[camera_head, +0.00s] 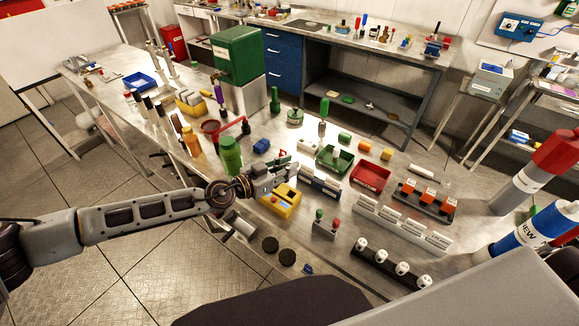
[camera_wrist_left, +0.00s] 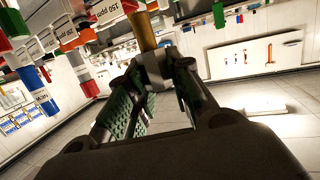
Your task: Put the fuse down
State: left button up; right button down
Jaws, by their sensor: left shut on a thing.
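In the left wrist view my left gripper (camera_wrist_left: 155,98) is shut on the fuse (camera_wrist_left: 143,32), a tan-brown cylinder with a pale grey end between the green-padded fingers. In the head view my left gripper (camera_head: 290,171) is over the crowded bench, just above and behind a yellow box (camera_head: 283,204). The fuse is too small to make out clearly there, and I cannot tell how far it is from the bench top. My right gripper is not in view.
A green jar (camera_head: 230,157) stands left of the gripper. A green tray (camera_head: 346,163) and a red tray (camera_head: 369,178) lie to its right. A labelled dark rack (camera_head: 319,184) is close by. White labelled blocks (camera_head: 402,224) and large cylinders (camera_head: 522,238) stand farther right.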

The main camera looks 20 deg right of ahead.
pick_arm(q)
jog(key=s+a+f+n+t+y, duration=0.1)
jog(key=a+f+n+t+y, duration=0.2)
jog(key=a, duration=0.9)
jog(key=s+a+f+n+t+y, duration=0.2)
jog(key=a+f+n+y, duration=0.3)
jog(key=a, duration=0.7)
jog(key=s+a+f+n+t+y, duration=0.1)
jog(key=a+f+n+t+y, duration=0.3)
jog(key=a, duration=0.8)
jog(key=shift+s+f+n+y, duration=0.4)
jog(key=shift+f+n+y, duration=0.15)
jog(key=shift+y, duration=0.55)
jog(key=shift+a, duration=0.1)
